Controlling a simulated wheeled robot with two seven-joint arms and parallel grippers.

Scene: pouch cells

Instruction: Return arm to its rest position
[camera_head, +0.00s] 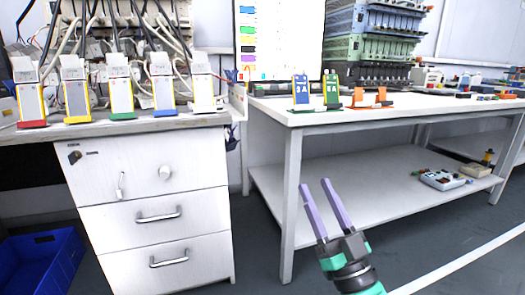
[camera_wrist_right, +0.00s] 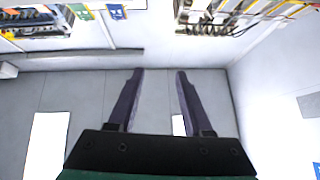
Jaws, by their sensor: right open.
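My right gripper (camera_head: 326,211) is in front of the white table, low over the floor, with its two purple fingers apart and nothing between them. The right wrist view shows the same open, empty fingers (camera_wrist_right: 158,75) against the grey floor. My left gripper is not in view. On the left bench, several pouch cells stand in coloured holders, among them a red one (camera_head: 30,103) and a blue one (camera_head: 163,93). On the white table, a blue-marked cell (camera_head: 300,90) and a green-marked cell (camera_head: 331,89) stand upright, apart from the gripper.
A white table (camera_head: 420,103) with a lower shelf (camera_head: 350,184) stands behind the gripper. Orange stands (camera_head: 370,98) sit near its front edge. A drawer cabinet (camera_head: 150,210) and a blue bin (camera_head: 40,262) are at left. The floor at right is clear.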

